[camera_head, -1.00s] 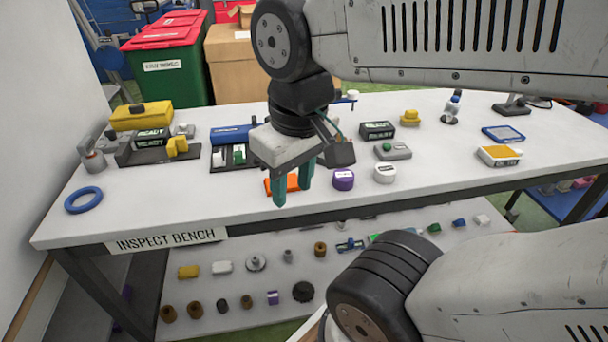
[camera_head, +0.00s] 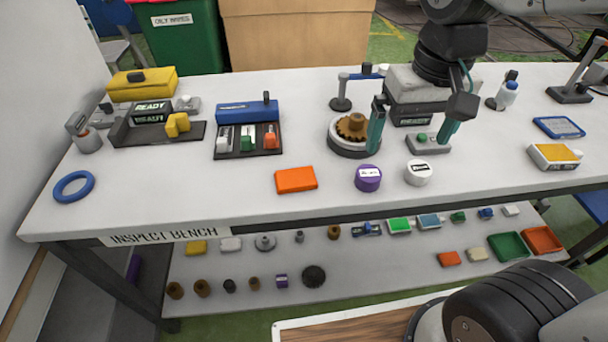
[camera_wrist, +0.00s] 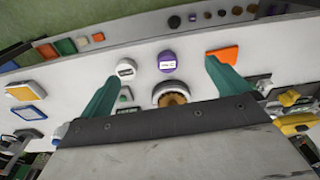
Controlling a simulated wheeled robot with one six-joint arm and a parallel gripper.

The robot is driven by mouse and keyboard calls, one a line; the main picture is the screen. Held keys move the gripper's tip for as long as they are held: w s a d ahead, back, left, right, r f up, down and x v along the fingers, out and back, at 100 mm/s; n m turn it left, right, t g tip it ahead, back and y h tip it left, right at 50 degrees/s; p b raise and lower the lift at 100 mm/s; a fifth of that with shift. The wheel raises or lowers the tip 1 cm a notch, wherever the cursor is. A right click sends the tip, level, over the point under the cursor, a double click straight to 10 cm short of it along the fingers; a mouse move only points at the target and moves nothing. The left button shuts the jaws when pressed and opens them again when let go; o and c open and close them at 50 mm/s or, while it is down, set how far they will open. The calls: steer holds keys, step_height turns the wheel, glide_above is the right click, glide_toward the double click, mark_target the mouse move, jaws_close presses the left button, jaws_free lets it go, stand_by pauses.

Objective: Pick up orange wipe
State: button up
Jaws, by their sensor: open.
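The orange wipe (camera_head: 296,180) is a flat orange pad lying on the white inspect bench (camera_head: 130,205) near its front edge. It also shows in the wrist view (camera_wrist: 224,54), beyond the tip of one finger. My gripper (camera_head: 412,130) is open and empty, with its two teal fingers spread apart. In the head view it hangs over the bench to the right of the wipe and farther back, not touching it. In the wrist view the fingers (camera_wrist: 160,75) frame the gear on its round stand.
A purple puck (camera_head: 368,178) and a white puck (camera_head: 418,173) stand right of the wipe. A brown gear (camera_head: 352,126) sits on a round stand behind. A black tray (camera_head: 232,152) lies left behind the wipe. A blue ring (camera_head: 73,186) lies far left. Bench around the wipe is clear.

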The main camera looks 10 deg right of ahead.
steer(key=w+a+f, duration=0.5)
steer(key=w+a, duration=0.4)
glide_toward(295, 177)
steer(key=shift+w+d+f+g, duration=0.1)
steer(key=shift+w+f+g, duration=0.1)
steer(key=shift+w+g, duration=0.25)
steer(key=shift+f, duration=0.4)
step_height(295, 177, down, 7)
steer(key=shift+f, duration=0.1)
steer(key=shift+c, duration=0.3)
steer(key=c, duration=0.8)
